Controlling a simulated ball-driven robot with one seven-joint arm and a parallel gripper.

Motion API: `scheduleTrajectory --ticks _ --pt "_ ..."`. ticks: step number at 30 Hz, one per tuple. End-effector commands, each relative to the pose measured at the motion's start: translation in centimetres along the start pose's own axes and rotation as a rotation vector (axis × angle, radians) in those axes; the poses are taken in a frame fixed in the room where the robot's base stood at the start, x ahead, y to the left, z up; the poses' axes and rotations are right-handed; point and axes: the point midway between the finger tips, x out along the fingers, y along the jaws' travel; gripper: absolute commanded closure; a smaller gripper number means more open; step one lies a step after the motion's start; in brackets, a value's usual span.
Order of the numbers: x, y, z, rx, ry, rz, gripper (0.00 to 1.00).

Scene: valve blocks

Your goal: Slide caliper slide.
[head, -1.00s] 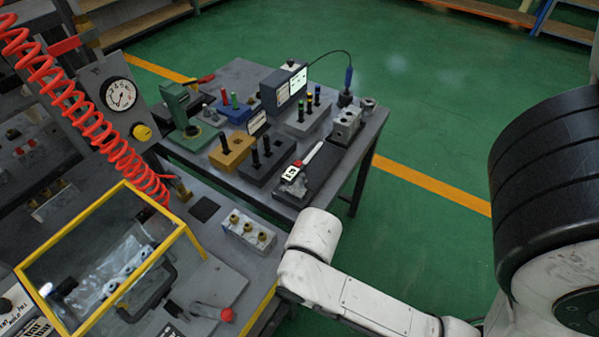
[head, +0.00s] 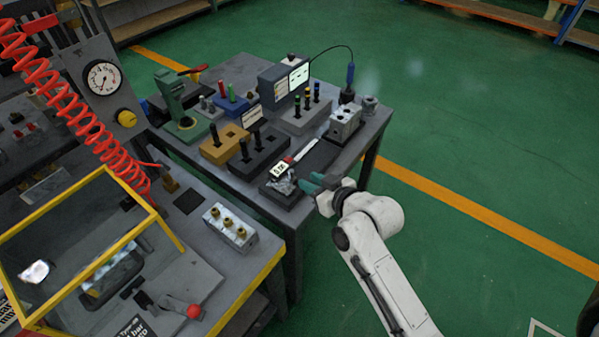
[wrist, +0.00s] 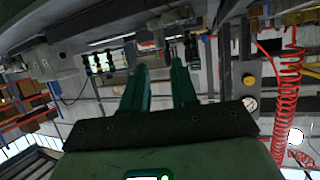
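The caliper (head: 290,162) lies on a dark pad (head: 318,158) at the near right of the grey bench. It has a light beam, a small digital display and a red part beside the display. My gripper (head: 308,183) is at the bench's near right edge, just right of the caliper's display end. In the head view they look apart, but the depth gap is hard to judge. In the wrist view my gripper's two green fingers (wrist: 160,78) are spread with a clear gap and nothing between them. I cannot make out the caliper in the wrist view.
A metal valve block (head: 343,124) stands behind the pad. Plug gauges in a dark block (head: 262,152) and a yellow block (head: 224,147) stand to the left. A block with brass fittings (head: 230,228) and a yellow-framed guard (head: 90,240) are on the nearer bench.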

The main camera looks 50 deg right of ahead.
Motion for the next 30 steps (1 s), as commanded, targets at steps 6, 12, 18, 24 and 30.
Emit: scheduleTrajectory --ticks 6,12,18,24,30 --pt "4.2 0.0 -0.2 0.001 0.000 0.000 0.72" --pt "6.9 0.0 -0.1 0.001 -0.001 0.000 0.72" --pt "8.0 0.0 0.0 0.000 -0.001 0.000 0.72" --pt "8.1 0.0 0.0 0.000 -0.001 0.000 0.72" --pt "8.1 0.0 0.0 0.000 -0.001 0.000 0.84"
